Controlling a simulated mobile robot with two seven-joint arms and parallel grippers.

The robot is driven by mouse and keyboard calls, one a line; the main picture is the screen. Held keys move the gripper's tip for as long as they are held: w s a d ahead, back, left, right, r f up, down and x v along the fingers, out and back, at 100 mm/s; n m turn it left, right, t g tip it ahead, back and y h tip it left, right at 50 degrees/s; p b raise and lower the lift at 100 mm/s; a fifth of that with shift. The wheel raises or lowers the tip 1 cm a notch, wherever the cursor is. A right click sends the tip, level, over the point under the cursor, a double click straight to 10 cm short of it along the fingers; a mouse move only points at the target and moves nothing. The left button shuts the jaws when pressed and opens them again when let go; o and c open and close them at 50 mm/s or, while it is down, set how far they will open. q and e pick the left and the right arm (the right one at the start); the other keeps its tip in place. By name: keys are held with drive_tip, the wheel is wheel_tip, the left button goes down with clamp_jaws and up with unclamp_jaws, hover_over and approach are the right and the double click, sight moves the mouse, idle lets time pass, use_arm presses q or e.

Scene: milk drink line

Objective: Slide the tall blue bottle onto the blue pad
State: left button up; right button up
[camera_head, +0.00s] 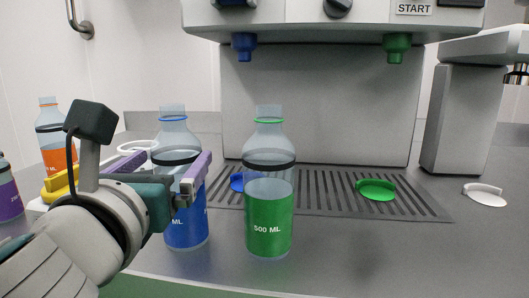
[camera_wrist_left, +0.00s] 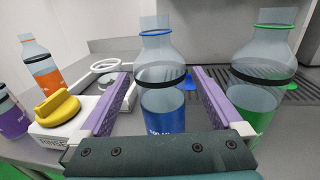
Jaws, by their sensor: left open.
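The tall blue bottle (camera_head: 187,231), clear on top with blue liquid below and a black band, stands upright on the counter. It also shows in the wrist view (camera_wrist_left: 162,106). My left gripper (camera_head: 170,160) is open, its purple fingers on either side of the bottle; in the wrist view (camera_wrist_left: 162,95) a gap shows on at least the left side. The blue pad (camera_head: 236,182) lies on the slotted grate behind and to the right of the bottle, partly hidden by the green bottle. My right gripper is not in view.
A green bottle (camera_head: 268,222) stands close right of the blue one. A green pad (camera_head: 376,189) lies on the grate (camera_head: 325,195) under the machine. An orange bottle (camera_head: 52,140), purple bottle (camera_head: 8,198) and yellow knob (camera_wrist_left: 56,106) are at left. The right counter is mostly clear.

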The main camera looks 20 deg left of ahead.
use_arm(q)
drive_tip(key=shift+x, duration=2.05)
drive_tip(key=c, duration=1.1)
drive_tip(key=w, duration=0.6)
drive_tip(key=shift+b, duration=0.3)
drive_tip(key=w+b, duration=0.2)
drive_tip(key=w, duration=0.4)
drive_tip(key=shift+d, duration=0.1)
